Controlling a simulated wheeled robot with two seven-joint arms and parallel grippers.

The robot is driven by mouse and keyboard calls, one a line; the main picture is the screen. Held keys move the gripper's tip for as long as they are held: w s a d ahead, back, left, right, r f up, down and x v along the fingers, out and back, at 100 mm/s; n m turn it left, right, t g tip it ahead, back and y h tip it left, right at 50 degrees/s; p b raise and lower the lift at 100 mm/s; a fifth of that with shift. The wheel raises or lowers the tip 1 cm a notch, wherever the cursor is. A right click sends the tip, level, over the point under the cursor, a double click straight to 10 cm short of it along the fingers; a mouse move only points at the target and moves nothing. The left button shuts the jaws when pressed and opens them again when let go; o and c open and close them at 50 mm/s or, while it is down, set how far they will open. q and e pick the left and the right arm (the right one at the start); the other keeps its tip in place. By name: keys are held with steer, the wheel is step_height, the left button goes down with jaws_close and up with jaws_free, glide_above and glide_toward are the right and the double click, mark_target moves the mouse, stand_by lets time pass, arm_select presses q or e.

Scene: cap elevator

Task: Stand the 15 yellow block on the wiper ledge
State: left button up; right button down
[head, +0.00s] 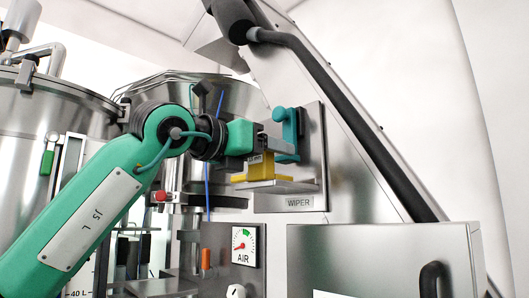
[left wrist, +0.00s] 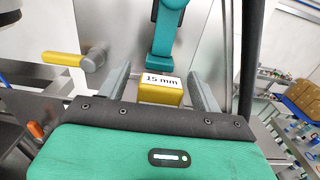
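The yellow block (left wrist: 160,95), with a white label reading 15 mm, is between the fingers of my left gripper (left wrist: 158,78) in the left wrist view. A gap shows between the block and each finger, so the gripper is open around it. In the head view the yellow block (head: 263,168) is upright on the metal wiper ledge (head: 285,187), above the WIPER plate. My left gripper (head: 272,141) is at the block's upper part and partly covers it. The block's underside contact is hard to see. My right gripper is not in view.
A teal lever (head: 288,128) is on the panel just behind the ledge. A yellow-tipped bar (left wrist: 62,58) sits left of the block. The AIR gauge (head: 244,245) is below, and a dark pipe (head: 350,110) slants down at the right. A steel box (head: 385,255) stands lower right.

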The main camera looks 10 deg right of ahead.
arm_select(q)
steer(key=shift+s+a+f+b, duration=0.15)
steer(key=shift+s+a+b, duration=0.25)
steer(key=shift+a+b, duration=0.2)
steer(key=shift+b+v, duration=1.35)
steer(key=shift+v, duration=1.45)
